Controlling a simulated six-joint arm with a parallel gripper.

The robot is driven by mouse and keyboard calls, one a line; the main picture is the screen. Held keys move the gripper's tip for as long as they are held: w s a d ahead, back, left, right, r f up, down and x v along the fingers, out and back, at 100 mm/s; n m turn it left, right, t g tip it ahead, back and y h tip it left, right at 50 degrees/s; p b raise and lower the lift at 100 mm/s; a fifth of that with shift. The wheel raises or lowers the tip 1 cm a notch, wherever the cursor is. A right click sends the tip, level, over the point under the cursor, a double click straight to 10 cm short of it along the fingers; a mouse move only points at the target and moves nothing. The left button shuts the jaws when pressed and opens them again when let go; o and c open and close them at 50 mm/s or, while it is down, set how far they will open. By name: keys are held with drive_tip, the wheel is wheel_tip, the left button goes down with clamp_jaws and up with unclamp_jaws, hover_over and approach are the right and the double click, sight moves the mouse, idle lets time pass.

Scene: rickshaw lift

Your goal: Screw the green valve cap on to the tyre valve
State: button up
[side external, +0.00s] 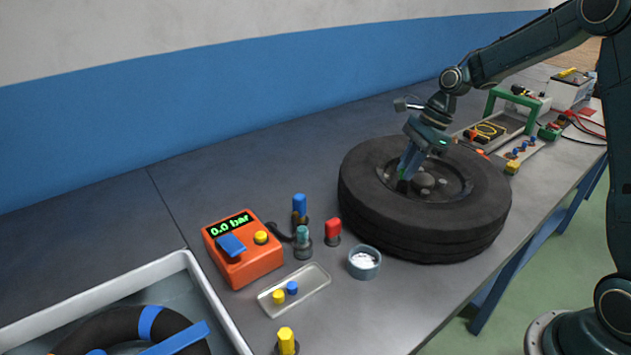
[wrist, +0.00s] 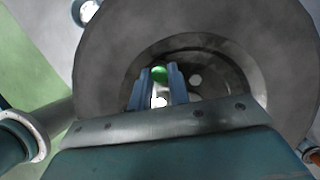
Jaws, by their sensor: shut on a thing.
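The tyre (side external: 425,215) lies flat on the bench with its wheel rim facing up; it also fills much of the wrist view (wrist: 125,55). My gripper (side external: 404,184) points down into the hub area, near the rim's left side in the side view. In the wrist view my gripper (wrist: 160,80) is shut on the green valve cap (wrist: 160,74), which shows between the two blue fingers. In the side view the cap is only a small green speck by the fingertips. The tyre valve is hidden by the gripper, so I cannot tell whether the cap touches it.
Left of the tyre are an orange gauge box (side external: 244,250) reading 0.0 bar, a small tray (side external: 294,290) with yellow and blue caps, a round cup (side external: 364,262) and a red-topped piece (side external: 333,230). Electrical parts (side external: 490,130) stand behind the tyre. A grey bin (side external: 190,275) is front left.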

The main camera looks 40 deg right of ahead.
drive_tip(key=shift+o, duration=0.3)
drive_tip(key=m, duration=0.1)
drive_tip(key=m+t, duration=0.1)
drive_tip(key=m, duration=0.1)
drive_tip(key=m+t+h, duration=0.1)
drive_tip(key=m, duration=0.1)
drive_tip(key=shift+w+r, duration=0.15)
drive_tip(key=shift+w, duration=0.2)
drive_tip(key=m, duration=0.2)
drive_tip(key=m+h, duration=0.1)
drive_tip(key=shift+d+m+t, duration=0.2)
drive_tip(key=shift+m+t, duration=0.1)
drive_tip(key=shift+m, duration=0.1)
drive_tip(key=shift+o, duration=0.2)
drive_tip(key=o, duration=0.5)
drive_tip(key=shift+n, duration=0.3)
